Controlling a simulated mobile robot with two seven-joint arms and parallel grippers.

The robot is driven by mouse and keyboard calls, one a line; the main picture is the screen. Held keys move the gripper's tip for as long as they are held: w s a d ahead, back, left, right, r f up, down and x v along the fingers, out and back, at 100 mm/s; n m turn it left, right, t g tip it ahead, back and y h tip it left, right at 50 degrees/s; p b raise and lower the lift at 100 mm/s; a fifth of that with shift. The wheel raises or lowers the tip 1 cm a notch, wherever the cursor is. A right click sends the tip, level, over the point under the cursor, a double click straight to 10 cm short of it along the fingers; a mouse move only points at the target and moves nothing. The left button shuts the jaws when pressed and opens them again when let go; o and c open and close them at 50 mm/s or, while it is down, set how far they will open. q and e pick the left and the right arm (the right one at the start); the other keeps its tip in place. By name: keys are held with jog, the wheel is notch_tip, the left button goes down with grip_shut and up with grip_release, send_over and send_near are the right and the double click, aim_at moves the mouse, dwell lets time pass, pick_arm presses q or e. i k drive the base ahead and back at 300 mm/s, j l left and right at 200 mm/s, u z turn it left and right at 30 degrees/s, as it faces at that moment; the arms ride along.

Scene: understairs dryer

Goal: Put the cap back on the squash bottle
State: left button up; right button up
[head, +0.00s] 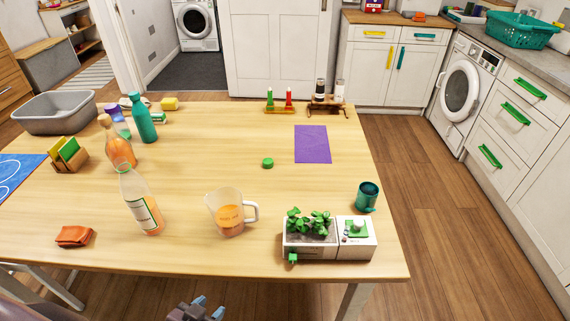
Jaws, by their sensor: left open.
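A clear bottle (143,203) with a green-edged label and some orange liquid at its bottom stands near the table's front left; it looks like the squash bottle. Its neck appears uncapped. A small green cap (267,163) lies on the open middle of the table, apart from the bottle, to its right and farther back. My left gripper (209,307) shows at the bottom edge, in front of the table, with its blue-tipped fingers apart and nothing visible between them. It is well away from both cap and bottle. My right gripper is out of view.
A jug (226,212) with orange liquid stands right of the bottle. Behind it are an orange bottle (120,152) and a teal bottle (143,119). A planter (308,251) and teal mug (367,196) are at right. A purple mat (313,144) lies behind; the table around the cap is clear.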

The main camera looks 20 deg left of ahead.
aim_at(134, 190)
jog(key=k+j+z, duration=0.2)
jog(key=j, duration=0.2)
jog(key=k+j+z, duration=0.2)
jog(key=j, duration=0.15)
jog(key=k+j, duration=0.2)
jog(key=j, duration=0.2)
jog(key=k+j, duration=0.25)
jog(key=k+j+z, duration=0.1)
jog(key=j, duration=0.4)
jog(key=k, duration=0.15)
